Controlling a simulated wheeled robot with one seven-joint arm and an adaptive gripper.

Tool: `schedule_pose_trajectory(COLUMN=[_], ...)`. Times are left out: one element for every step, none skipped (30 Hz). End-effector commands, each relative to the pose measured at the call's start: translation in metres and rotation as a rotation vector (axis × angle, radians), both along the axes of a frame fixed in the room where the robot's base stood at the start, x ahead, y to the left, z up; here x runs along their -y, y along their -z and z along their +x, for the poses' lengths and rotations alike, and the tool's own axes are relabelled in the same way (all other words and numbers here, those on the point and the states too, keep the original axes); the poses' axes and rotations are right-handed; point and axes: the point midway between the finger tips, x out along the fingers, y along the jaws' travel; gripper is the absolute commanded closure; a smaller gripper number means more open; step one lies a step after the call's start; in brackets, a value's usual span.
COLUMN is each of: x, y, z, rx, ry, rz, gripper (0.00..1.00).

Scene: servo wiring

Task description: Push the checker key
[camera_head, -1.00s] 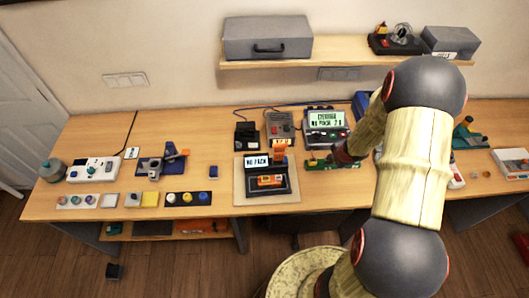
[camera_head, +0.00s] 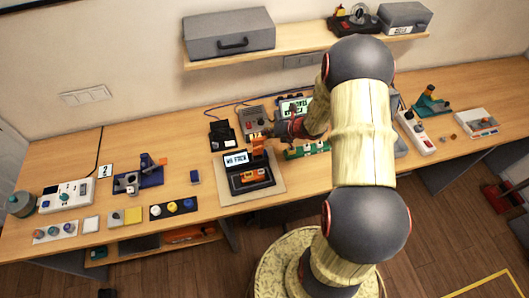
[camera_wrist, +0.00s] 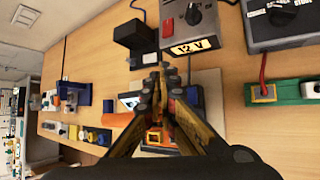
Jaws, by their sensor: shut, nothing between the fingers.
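A black device (camera_head: 262,185) with a small lit screen reading "NO PACK" (camera_head: 236,159) sits on a tan mat (camera_head: 228,198). An orange pack (camera_head: 250,176) lies in its front part, and an orange upright piece (camera_head: 257,146) stands at its back right. I cannot clearly make out which part is the checker key. My gripper (camera_head: 270,133) is shut and empty, close to the upright piece; I cannot tell whether they touch. In the wrist view my closed fingertips (camera_wrist: 163,70) point toward the grey 12 V box and cover part of the black device.
The grey 12 V box (camera_wrist: 190,22) and a black box (camera_wrist: 134,34) stand just behind. A second lit display (camera_head: 294,107) stands to their right, partly behind my arm. A green board (camera_head: 308,149) lies right of the mat. A blue block (camera_head: 195,176) is left of it.

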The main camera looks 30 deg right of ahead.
Motion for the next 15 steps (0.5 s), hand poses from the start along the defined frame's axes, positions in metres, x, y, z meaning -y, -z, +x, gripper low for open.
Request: schedule_pose_trajectory(x=[0.0,0.0,0.0,0.0,0.0,0.0,0.0,0.0,0.0,0.0,0.0,0.0,0.0,0.0,0.0], y=[0.0,0.001,0.001,0.002,0.003,0.005,0.007,0.009,0.012,0.015,0.018,0.022,0.026,0.029,0.034], z=[0.0,0.0,0.0,0.0,0.0,0.0,0.0,0.0,0.0,0.0,0.0,0.0,0.0,0.0,0.0], rx=[0.0,0.0,0.0,0.0,0.0,-0.001,-0.001,-0.001,-0.001,-0.001,-0.001,-0.001,-0.002,-0.002,-0.002], ry=[0.0,0.0,0.001,0.001,0.001,0.001,0.002,0.002,0.002,0.002,0.001,0.001,0.001,0.001,0.001], rz=[0.0,0.0,0.001,0.001,0.001,0.0,0.001,0.001,0.001,0.001,0.0,0.0,0.001,0.001,0.001], gripper=[1.0,1.0,1.0,1.0,1.0,1.0,1.0,1.0,1.0,1.0,1.0,1.0,1.0,1.0,1.0])
